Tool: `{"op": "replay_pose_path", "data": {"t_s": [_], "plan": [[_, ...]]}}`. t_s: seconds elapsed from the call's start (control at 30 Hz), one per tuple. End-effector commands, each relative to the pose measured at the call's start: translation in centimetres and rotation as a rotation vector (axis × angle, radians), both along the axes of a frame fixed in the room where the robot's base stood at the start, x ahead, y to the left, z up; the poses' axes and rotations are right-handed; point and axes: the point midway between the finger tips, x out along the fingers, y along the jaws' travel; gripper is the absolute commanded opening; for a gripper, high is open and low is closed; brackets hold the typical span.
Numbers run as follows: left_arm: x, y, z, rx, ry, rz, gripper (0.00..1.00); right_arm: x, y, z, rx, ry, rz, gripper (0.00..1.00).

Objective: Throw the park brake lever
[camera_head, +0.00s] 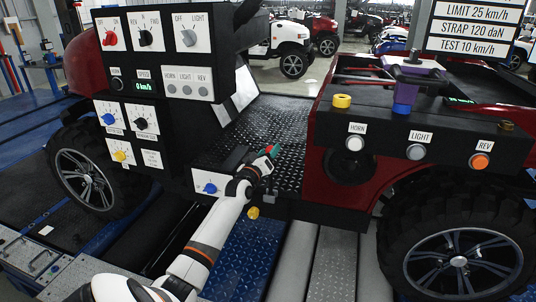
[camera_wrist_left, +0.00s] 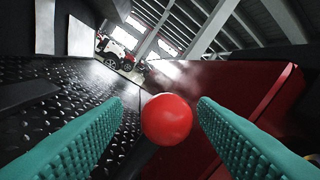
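A red ball knob (camera_wrist_left: 167,119), which looks like the top of the park brake lever, sits ahead of my left gripper in the left wrist view. The two teal fingers of my left gripper (camera_wrist_left: 165,130) are apart, one on each side of the knob, with a visible gap on both sides. I cannot tell the depth between fingertips and knob. The lever's shaft is mostly hidden behind the knob. In the head view my left gripper (camera_head: 271,152) is over the black tread-plate floor between the dash and the red seat box, and it largely hides the knob. My right gripper is not in view.
A dash panel (camera_head: 150,85) with knobs and switches stands left of the gripper. A console (camera_head: 425,130) with HORN, LIGHT and REV buttons is on the right, with a purple-and-blue device (camera_head: 408,80) on it. The tread-plate floor (camera_head: 272,120) is clear beyond the gripper.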

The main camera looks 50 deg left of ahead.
Motion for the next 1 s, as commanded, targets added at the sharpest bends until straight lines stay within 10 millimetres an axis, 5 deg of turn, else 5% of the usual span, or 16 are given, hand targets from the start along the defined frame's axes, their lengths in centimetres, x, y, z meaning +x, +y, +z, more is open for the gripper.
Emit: {"op": "replay_pose_path", "data": {"t_s": [0.33,0.7,1.0], "plan": [[-1.2,-0.6,-0.3,0.000,0.001,-0.003,0.53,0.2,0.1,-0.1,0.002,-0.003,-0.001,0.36],[-8.3,-3.1,-1.1,0.000,0.002,0.000,0.53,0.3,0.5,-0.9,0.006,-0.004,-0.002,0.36],[-11.1,-4.2,-1.1,0.001,0.000,0.000,0.53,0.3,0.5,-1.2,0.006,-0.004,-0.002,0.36]]}}
